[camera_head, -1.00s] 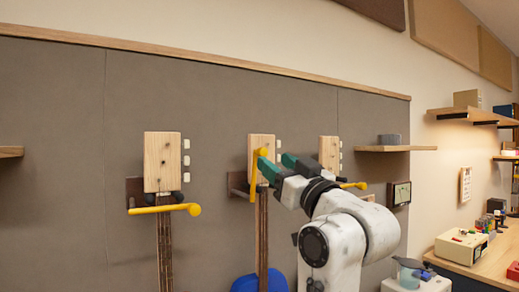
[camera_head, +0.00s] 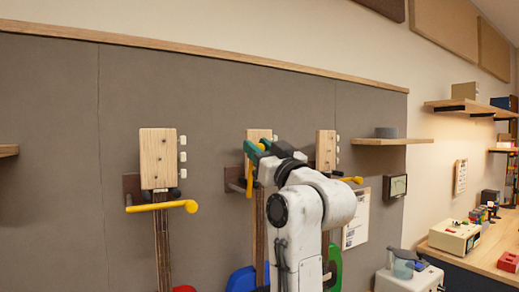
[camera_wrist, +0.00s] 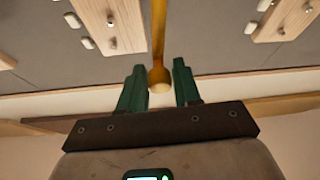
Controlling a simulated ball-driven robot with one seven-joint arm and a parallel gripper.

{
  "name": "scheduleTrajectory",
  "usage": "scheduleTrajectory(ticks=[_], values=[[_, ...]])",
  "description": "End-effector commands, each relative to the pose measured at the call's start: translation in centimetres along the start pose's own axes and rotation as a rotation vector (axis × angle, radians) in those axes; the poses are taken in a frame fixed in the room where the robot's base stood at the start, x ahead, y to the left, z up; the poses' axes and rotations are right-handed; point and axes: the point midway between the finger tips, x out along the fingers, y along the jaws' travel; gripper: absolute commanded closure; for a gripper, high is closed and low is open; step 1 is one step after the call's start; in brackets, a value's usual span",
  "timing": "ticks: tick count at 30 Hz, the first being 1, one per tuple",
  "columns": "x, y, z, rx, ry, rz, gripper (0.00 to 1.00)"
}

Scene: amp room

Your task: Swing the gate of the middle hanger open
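The middle hanger (camera_head: 236,176) is on the grey wall panel, with a wooden guitar headstock (camera_head: 257,134) in it. Its yellow gate (camera_head: 249,181) stands steep in the head view, unlike the left hanger's gate, which lies across. My gripper (camera_head: 257,148) is at the gate's upper end, with its green fingers apart. In the wrist view the gate's round knob (camera_wrist: 159,79) sits between the two fingers of my gripper (camera_wrist: 159,84), with small gaps seeming to show on both sides. My arm hides part of the middle guitar.
The left hanger's yellow gate (camera_head: 162,206) lies across below its headstock (camera_head: 158,158). The right headstock (camera_head: 325,150) and its gate (camera_head: 349,180) are close to my arm. A wall shelf (camera_head: 392,142) sticks out further right.

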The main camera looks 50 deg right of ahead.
Motion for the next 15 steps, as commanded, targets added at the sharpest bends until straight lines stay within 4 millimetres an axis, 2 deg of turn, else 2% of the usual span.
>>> scheduleTrajectory(ticks=[2,9,15], values=[[-0.01,0.00,0.01,0.000,0.000,0.000,0.75],[-0.01,-0.01,0.01,0.000,0.000,0.000,0.98],[-0.02,-0.01,0.02,0.000,0.000,0.000,1.00]])
